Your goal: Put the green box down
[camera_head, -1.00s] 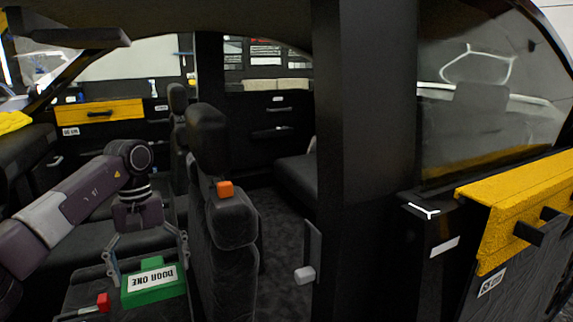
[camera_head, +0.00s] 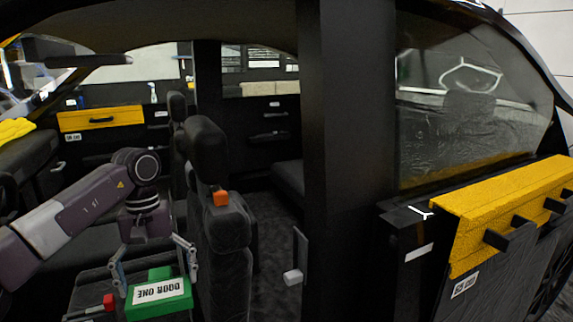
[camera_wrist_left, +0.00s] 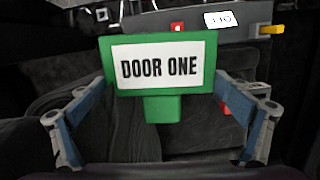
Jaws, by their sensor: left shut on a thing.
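The green box (camera_head: 160,303) has a white label reading "DOOR ONE". In the head view it is at the lower left, in front of the dark car seat back. My left gripper (camera_head: 157,284) comes down from above with its fingers on either side of the box, shut on it. In the left wrist view the green box (camera_wrist_left: 158,93) sits between the fingertips of my left gripper (camera_wrist_left: 160,115), label facing the camera. Whether the box touches a surface below cannot be told. My right gripper is not in view.
An orange block (camera_head: 221,198) is on the seat back (camera_head: 226,240) just right of my arm. A red-ended part (camera_head: 108,301) is left of the box. A dark car pillar (camera_head: 345,130) and a yellow-topped door (camera_head: 510,210) stand to the right.

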